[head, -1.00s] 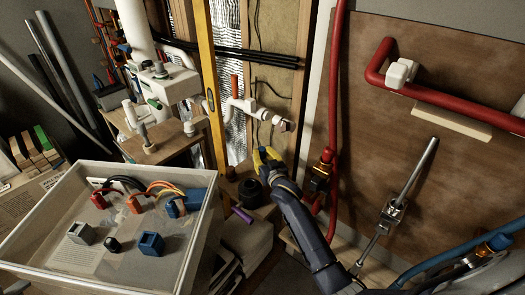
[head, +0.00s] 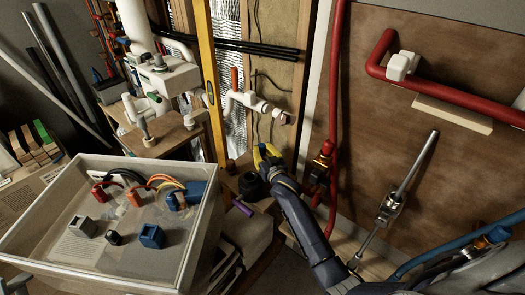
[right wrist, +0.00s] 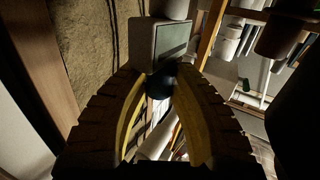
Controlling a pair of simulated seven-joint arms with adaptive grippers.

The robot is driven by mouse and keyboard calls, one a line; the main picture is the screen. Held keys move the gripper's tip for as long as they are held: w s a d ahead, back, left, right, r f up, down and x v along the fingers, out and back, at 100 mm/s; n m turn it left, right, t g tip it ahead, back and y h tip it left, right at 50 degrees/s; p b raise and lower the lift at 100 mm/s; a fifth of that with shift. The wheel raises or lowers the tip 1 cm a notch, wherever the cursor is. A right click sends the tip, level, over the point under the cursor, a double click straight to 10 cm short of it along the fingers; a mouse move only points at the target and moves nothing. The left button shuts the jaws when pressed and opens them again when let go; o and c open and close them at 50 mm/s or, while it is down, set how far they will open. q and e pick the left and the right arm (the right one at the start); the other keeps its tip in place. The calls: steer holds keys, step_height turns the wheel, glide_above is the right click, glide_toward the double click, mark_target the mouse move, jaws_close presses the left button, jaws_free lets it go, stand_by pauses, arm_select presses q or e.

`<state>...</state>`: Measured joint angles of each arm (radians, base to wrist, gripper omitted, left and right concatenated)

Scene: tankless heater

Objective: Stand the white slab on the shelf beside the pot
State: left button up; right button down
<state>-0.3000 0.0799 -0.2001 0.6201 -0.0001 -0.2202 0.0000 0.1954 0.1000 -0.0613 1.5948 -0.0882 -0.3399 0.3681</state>
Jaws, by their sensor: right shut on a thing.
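In the head view my right gripper (head: 266,155) reaches in from the lower right, with yellow fingers near the wall studs. In the right wrist view its fingers (right wrist: 162,72) are closed on a dark rounded thing (right wrist: 161,84). Just beyond the fingertips is a pale block with a grey face (right wrist: 173,42); I cannot tell whether it is the white slab. The black pot (head: 252,185) stands on a low brown shelf (head: 234,182), just left of and below the gripper in the head view. My left gripper does not show clearly.
A clear-walled bin (head: 125,269) with cables and small blocks fills the lower left. A purple cylinder (head: 242,208) lies in front of the pot. White pipe fittings (head: 252,102) stick out above the gripper. A red pipe (head: 337,100) runs down just right of it.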

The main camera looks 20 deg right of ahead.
steer(key=shift+f, duration=0.45)
stand_by(0.4)
steer(key=c, duration=1.2)
jaws_free()
steer(key=shift+o, duration=0.2)
steer(key=shift+s, duration=0.1)
steer(key=s, duration=1.1)
steer(key=shift+s+r, duration=0.4)
steer(key=shift+a, duration=0.1)
